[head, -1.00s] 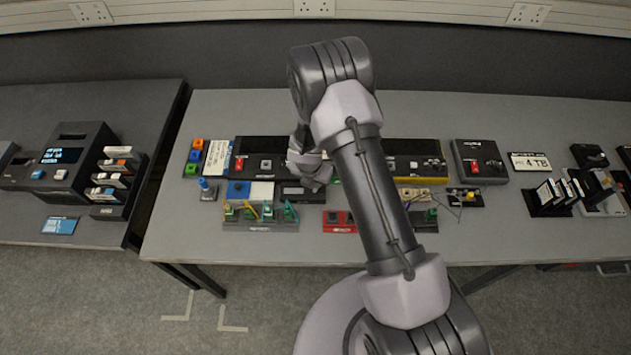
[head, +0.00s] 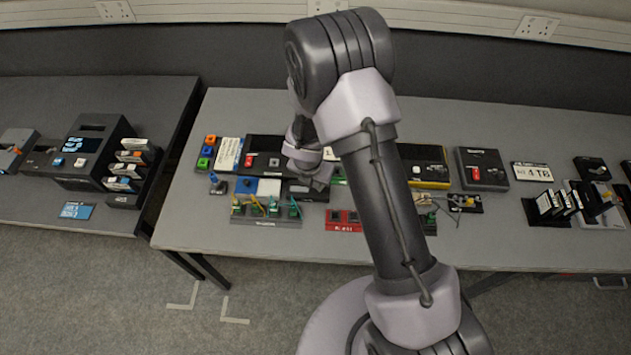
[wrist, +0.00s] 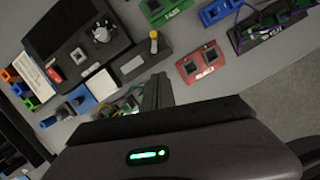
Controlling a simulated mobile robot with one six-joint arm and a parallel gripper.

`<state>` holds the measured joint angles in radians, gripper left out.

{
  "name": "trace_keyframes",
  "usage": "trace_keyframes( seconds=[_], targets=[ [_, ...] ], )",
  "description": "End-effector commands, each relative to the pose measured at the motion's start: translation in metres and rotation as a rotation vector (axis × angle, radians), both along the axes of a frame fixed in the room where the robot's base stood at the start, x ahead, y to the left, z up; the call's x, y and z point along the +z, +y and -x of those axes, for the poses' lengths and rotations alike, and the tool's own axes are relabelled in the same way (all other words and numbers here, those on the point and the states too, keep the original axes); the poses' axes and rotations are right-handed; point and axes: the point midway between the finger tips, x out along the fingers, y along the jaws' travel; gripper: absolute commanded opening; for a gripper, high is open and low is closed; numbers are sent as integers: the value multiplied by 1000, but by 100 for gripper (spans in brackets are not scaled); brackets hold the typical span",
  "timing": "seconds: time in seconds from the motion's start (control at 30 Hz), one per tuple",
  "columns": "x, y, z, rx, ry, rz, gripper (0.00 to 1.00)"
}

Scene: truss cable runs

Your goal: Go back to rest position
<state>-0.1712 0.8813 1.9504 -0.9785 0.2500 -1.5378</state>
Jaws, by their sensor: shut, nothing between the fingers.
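My gripper (head: 312,172) hangs over the middle of the long grey table (head: 210,232), above the devices. In the wrist view its fingers (wrist: 158,92) show as a dark, narrow pair close together, with nothing between them. My arm covers part of the table's middle in the head view. I cannot tell the exact height of the fingers above the devices.
Below are a holder with green and yellow parts (head: 265,222) and a red block (head: 343,220). A blue-and-white box (head: 268,187) lies close by. Card racks (head: 550,207) stand at right. A second table (head: 60,212) stands left, past a gap. The grey table's front strip is clear.

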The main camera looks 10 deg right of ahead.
Motion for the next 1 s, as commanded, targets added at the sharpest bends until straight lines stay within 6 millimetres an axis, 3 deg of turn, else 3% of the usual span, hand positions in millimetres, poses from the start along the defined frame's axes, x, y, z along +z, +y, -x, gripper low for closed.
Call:
trace_keyframes(
  seconds=[0.33, 0.43, 0.5, 0.57, 0.6, 0.7, 0.8, 0.9, 1.0],
  targets=[
    [2, -1, -1, -21, -8, -2, 0],
    [31, -12, -8, -245, -80, -35, 0],
    [70, -27, -3, -568, -173, -103, 0],
    [104, -39, 16, -903, -251, -195, 0],
    [124, -44, 33, -1125, -291, -270, 0],
    [158, -48, 90, -1661, -344, -489, 0],
    [170, -38, 150, -2132, -303, -728, 0],
    [170, -21, 196, -2476, -188, -921, 0],
    [168, -6, 224, -2679, -69, -1035, 0]
  ],
)
